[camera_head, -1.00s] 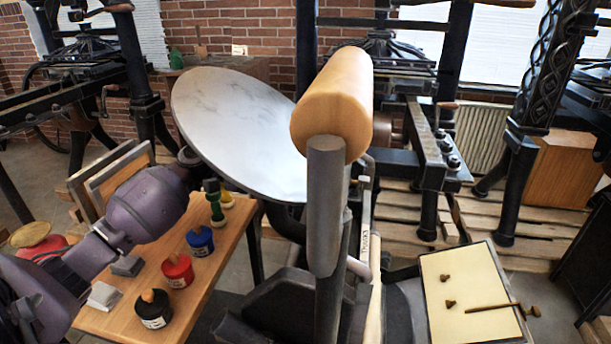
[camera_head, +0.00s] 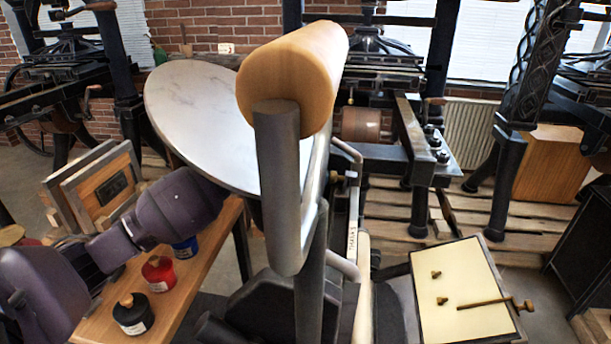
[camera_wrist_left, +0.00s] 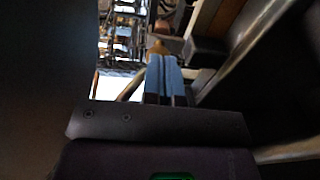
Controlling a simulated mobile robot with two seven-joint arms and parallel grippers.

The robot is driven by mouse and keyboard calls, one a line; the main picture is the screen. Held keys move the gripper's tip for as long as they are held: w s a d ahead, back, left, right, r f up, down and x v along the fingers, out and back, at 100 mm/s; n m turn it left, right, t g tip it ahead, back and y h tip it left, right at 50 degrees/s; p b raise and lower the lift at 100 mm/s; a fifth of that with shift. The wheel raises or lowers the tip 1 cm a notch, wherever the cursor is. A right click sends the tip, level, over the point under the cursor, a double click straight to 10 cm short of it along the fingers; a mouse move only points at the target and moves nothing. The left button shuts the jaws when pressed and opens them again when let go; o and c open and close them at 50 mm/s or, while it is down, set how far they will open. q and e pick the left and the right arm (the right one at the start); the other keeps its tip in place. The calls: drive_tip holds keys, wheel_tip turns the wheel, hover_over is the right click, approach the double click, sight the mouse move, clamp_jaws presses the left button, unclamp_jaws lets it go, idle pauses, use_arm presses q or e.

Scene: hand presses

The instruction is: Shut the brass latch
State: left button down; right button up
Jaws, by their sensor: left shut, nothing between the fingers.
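A thin brass bar with a knobbed end (camera_head: 490,303) lies across the cream-covered board (camera_head: 462,262) at the lower right of the head view. It may be the latch, but I cannot be sure. Two small brass pieces (camera_head: 436,274) sit on the same board. My left arm comes in from the left, and its gripper end passes behind the tilted round metal disc, so the fingers are hidden in the head view. In the left wrist view my left gripper (camera_wrist_left: 160,60) is shut and empty. An orange-brown rounded thing (camera_wrist_left: 158,47) shows just beyond the fingertips; its contact is unclear.
A large wooden handle (camera_head: 285,75) on a grey metal lever stands in front of the disc (camera_head: 195,115). A wooden table (camera_head: 190,305) holds red (camera_head: 158,273), black (camera_head: 133,315) and blue (camera_head: 186,247) ink pots. Other presses and a wooden cabinet (camera_head: 550,165) stand behind.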

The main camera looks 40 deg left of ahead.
drive_tip(key=shift+r, duration=0.1)
drive_tip(key=shift+s+a+r+p, duration=0.1)
drive_tip(key=shift+r+p, duration=0.5)
drive_tip(key=shift+p, duration=0.25)
drive_tip(key=shift+r, duration=0.1)
